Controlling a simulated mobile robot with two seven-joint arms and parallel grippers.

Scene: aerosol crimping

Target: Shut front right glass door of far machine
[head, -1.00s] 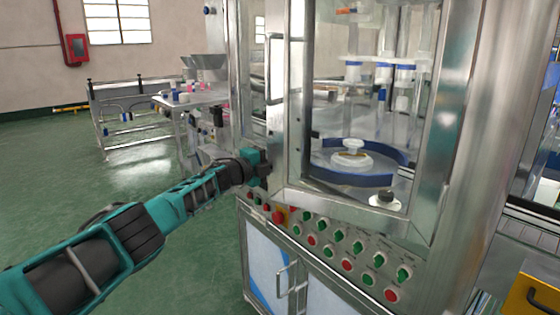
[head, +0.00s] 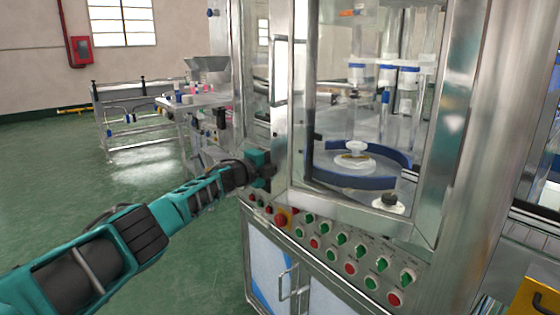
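The machine's glass door (head: 292,100) has a steel frame and a long vertical handle (head: 279,70). The door stands in the middle of the head view, at the left of the large front glass panel. My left gripper (head: 264,170) is at the lower part of the door frame, below the handle. It seems to touch or nearly touch the frame, and its fingers are too dark and small to read. Whether the door is fully closed cannot be told. My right gripper is not in view.
Green and red buttons (head: 340,238) line the panel below the door. Behind the glass is a blue curved guide (head: 350,181). A table with bottles (head: 190,99) and a metal rail frame (head: 140,115) stand at the left. Green floor (head: 60,190) there is open.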

